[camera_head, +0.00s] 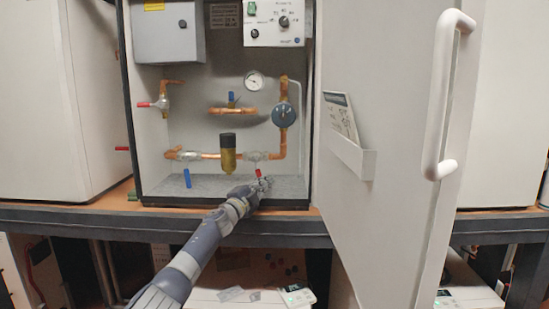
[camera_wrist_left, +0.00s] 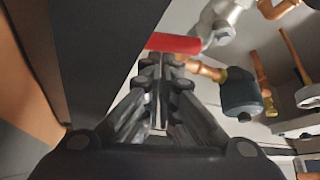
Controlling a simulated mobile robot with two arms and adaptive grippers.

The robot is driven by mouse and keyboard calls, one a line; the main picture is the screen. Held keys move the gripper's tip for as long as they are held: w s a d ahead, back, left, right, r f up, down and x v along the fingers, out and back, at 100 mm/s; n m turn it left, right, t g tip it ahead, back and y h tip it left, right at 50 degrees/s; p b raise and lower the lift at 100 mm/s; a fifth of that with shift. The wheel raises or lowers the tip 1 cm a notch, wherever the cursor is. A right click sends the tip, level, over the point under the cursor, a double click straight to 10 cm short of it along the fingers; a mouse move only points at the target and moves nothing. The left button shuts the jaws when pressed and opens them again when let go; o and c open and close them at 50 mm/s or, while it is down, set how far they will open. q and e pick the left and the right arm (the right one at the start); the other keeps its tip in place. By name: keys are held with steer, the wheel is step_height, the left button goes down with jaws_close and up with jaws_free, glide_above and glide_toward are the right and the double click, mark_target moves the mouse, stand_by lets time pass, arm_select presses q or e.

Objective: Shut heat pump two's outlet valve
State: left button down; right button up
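The open heat pump cabinet (camera_head: 134,120) stands on a dark-edged shelf; I see no readable number on it. Inside, a lower copper pipe carries a valve with a red handle (camera_head: 258,173) hanging down, crosswise to the pipe. My left gripper (camera_head: 263,184) is right at this handle's lower end. In the left wrist view, the red handle (camera_wrist_left: 188,43) lies across just beyond the fingertips of my left gripper (camera_wrist_left: 164,68). The fingers converge and look closed together, with the handle not clearly between them. No label shows which valve is the outlet. My right gripper is not in view.
A blue handle (camera_head: 187,178) hangs at lower left, another red handle (camera_head: 145,104) is at upper left, and a blue one (camera_head: 231,97) is mid-cabinet. The open door (camera_head: 395,130) stands on the right.

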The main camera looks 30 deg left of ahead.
arm_select(q)
steer(key=shift+s+a+f, duration=0.15)
steer(key=shift+a+f, duration=0.1)
steer(key=shift+a, duration=0.25)
steer(key=shift+s+a+f, duration=0.1)
steer(key=shift+a, duration=0.1)
steer(key=shift+s+a+p, duration=0.15)
steer(key=shift+a+p, duration=0.1)
steer(key=shift+p, duration=0.05)
stand_by(1.1)
steer(key=shift+d, duration=0.15)
